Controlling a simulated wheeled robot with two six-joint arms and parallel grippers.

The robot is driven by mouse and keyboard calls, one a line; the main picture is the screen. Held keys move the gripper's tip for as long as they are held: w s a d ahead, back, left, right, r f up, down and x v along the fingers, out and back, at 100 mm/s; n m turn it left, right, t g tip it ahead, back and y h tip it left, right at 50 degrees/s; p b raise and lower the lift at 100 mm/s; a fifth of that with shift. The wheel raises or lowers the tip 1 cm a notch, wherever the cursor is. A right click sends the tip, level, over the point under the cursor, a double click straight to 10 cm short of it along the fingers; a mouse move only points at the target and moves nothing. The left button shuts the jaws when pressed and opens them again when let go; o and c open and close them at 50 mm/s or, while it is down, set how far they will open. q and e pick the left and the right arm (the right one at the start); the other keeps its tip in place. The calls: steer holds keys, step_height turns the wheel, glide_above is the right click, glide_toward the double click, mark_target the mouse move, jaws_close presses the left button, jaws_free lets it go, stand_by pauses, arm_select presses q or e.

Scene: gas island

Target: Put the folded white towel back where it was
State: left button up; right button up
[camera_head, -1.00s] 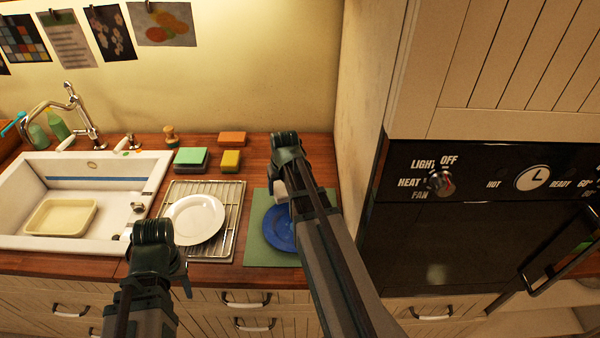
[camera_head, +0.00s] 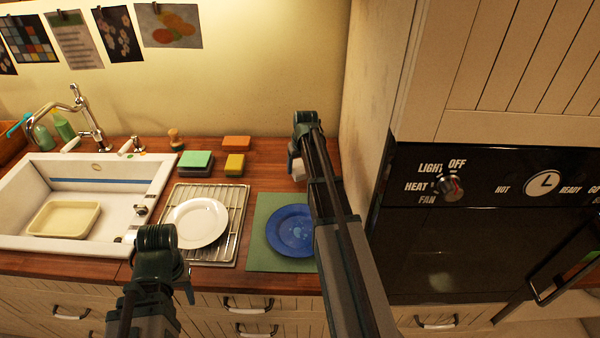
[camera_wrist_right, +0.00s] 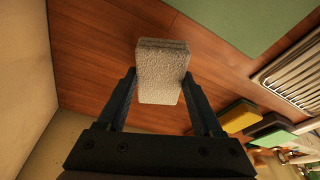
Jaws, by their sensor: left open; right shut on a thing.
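My right gripper (camera_wrist_right: 160,82) is shut on the folded white towel (camera_wrist_right: 162,62), which looks like a small thick light pad between the two fingers. In the head view the towel (camera_head: 297,168) shows partly behind my right wrist, over the back right of the wooden counter near the side wall. I cannot tell whether it touches the counter. My left gripper (camera_head: 138,236) is open at the counter's front edge by the sink; its fingers are mostly hidden by the wrist.
A blue plate (camera_head: 291,231) lies on a green mat (camera_head: 262,258) in front of the towel. A white plate (camera_head: 200,222) sits on a wire rack (camera_head: 236,200). Sponges (camera_head: 235,164) lie behind. The oven cabinet wall (camera_head: 365,150) bounds the right; bare counter (camera_head: 270,180) lies left of the towel.

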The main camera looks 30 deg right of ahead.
mark_target(300, 171)
steer(key=shift+d, duration=0.1)
steer(key=shift+w+d+f+b, duration=0.45)
steer(key=shift+f+b, duration=0.1)
step_height(300, 171, down, 3)
steer(key=shift+r+b, duration=0.2)
steer(key=shift+b, duration=1.05)
steer(key=shift+f, duration=0.25)
steer(key=o, duration=1.3)
steer(key=shift+r, duration=0.15)
steer(key=shift+r, duration=0.15)
